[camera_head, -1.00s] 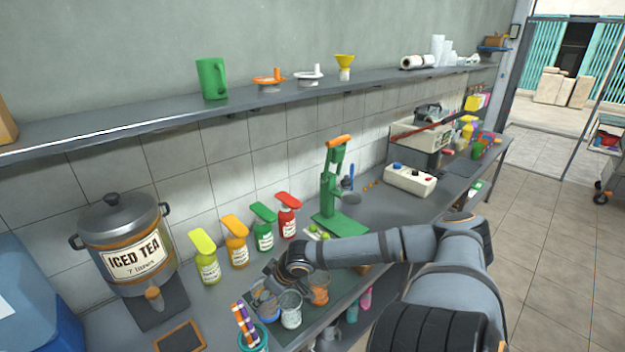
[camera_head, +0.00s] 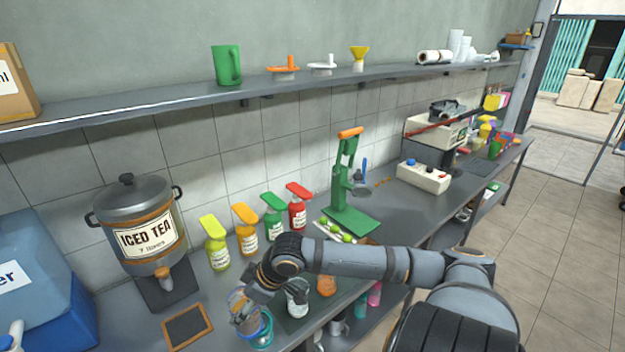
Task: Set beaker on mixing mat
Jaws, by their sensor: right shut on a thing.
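My right gripper (camera_head: 243,300) reaches in from the right over the near part of the counter. It is shut on what looks like a clear beaker (camera_head: 246,321), mostly hidden by the fingers, in front of a teal cup (camera_head: 262,335). A clear glass with pale contents (camera_head: 297,298) and one with orange contents (camera_head: 326,285) stand just right of the gripper. They stand on or beside a dark green mat (camera_head: 308,318), probably the mixing mat, partly hidden by my arm. I cannot tell whether the held beaker touches anything below. My left gripper is out of view.
A small framed board (camera_head: 187,326) lies left of the gripper, below the iced tea dispenser (camera_head: 145,235). Several bottles (camera_head: 248,238) line the wall behind. A green press (camera_head: 348,190) stands farther back. The counter between board and bottles is partly clear.

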